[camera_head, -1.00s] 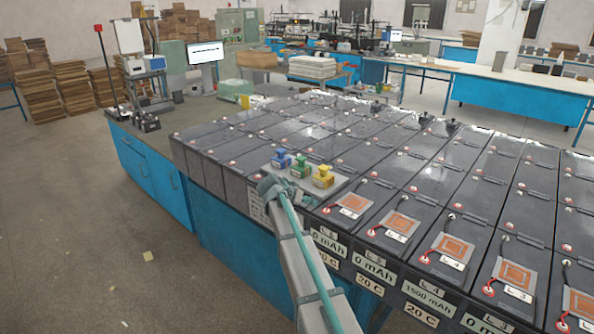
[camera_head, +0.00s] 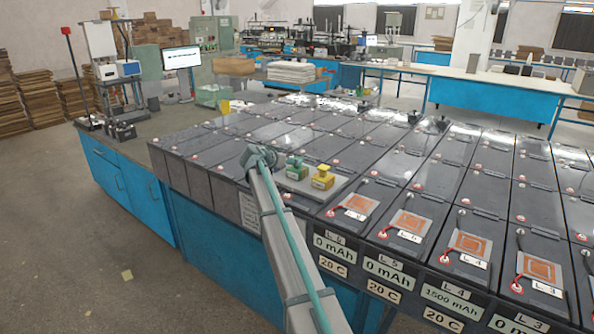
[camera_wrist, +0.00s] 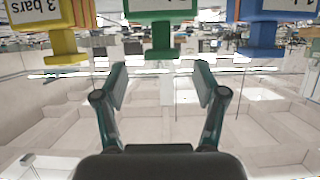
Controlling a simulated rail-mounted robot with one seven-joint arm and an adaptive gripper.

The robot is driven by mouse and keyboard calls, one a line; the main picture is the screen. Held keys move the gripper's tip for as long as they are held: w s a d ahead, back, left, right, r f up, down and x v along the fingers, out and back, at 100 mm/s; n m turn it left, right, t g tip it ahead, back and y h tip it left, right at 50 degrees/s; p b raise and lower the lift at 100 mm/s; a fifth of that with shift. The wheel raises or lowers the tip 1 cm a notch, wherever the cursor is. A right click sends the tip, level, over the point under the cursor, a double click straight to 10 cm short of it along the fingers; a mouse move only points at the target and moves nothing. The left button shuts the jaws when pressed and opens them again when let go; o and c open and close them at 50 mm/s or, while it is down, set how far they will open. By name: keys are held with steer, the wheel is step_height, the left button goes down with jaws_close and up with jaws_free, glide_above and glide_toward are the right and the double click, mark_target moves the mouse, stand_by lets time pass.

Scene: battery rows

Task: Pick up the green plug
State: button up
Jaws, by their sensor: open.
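The green plug (camera_head: 295,170) stands on a light plate on the battery rows, left of the yellow plug (camera_head: 323,178). In the wrist view the green plug (camera_wrist: 162,38) is at the top centre, straight beyond the fingers, with the yellow plug (camera_wrist: 58,40) to its left and the blue plug (camera_wrist: 262,35) to its right. My gripper (camera_wrist: 161,82) is open, its two fingers apart with nothing between them. In the head view my gripper (camera_head: 260,158) is just left of the green plug and hides the blue plug.
Dark batteries (camera_head: 360,165) in rows surround the plate (camera_head: 338,185), several with orange-patterned pads and red leads. A monitor (camera_head: 181,59) and lab equipment stand behind. Open floor (camera_head: 90,260) lies at the left.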

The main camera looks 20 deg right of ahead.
mark_target(297, 167)
steer(key=shift+p+x, duration=1.35)
steer(key=shift+x, duration=1.6)
steer(key=shift+a+f, duration=0.15)
steer(key=shift+c, duration=0.2)
jaws_close()
